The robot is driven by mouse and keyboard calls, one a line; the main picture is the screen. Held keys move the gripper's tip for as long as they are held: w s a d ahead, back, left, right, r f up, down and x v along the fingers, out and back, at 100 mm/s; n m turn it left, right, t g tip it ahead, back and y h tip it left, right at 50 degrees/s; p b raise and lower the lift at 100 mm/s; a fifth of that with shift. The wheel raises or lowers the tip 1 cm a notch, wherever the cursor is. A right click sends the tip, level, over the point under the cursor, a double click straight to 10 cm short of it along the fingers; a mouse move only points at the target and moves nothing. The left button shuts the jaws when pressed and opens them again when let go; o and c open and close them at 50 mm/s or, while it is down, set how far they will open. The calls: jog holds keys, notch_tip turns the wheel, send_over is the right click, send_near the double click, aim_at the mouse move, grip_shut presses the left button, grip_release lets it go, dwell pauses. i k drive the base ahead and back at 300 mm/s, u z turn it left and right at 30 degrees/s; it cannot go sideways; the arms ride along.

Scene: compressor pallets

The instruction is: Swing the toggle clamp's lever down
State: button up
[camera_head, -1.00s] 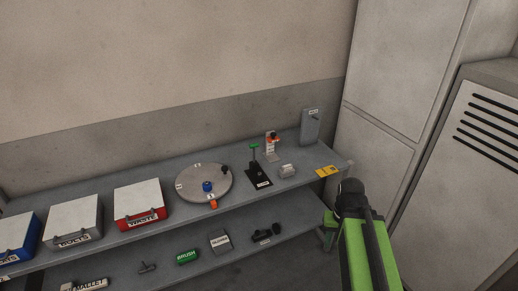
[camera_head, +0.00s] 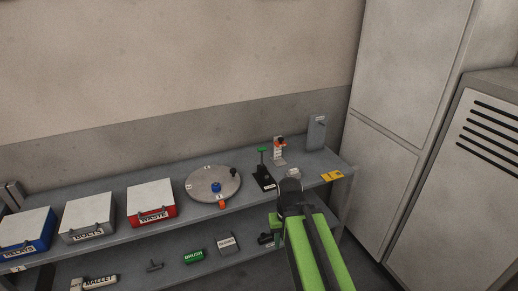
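A small device with a black base and an upright lever tipped in green (camera_head: 264,170) stands on the upper shelf, right of the round disc; it looks like the toggle clamp. Its lever stands up, and the label on its base is too small to read. My green arm (camera_head: 312,250) reaches in from the bottom, and its dark joint (camera_head: 290,192) appears just right of and below the clamp's base in the picture. My gripper is not visible; the end of the arm is hidden behind the joint and the upper link.
Bins, including the red WASTE bin (camera_head: 151,202), line the left. Tools lie on the lower shelf.

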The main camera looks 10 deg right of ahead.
aim_at(261, 150)
jog(key=u, duration=0.05)
jog(key=i, duration=1)
jog(key=u, duration=0.05)
jog(key=k, duration=0.5)
jog(key=u, duration=0.95)
jog(key=i, duration=0.45)
jog(key=u, duration=0.2)
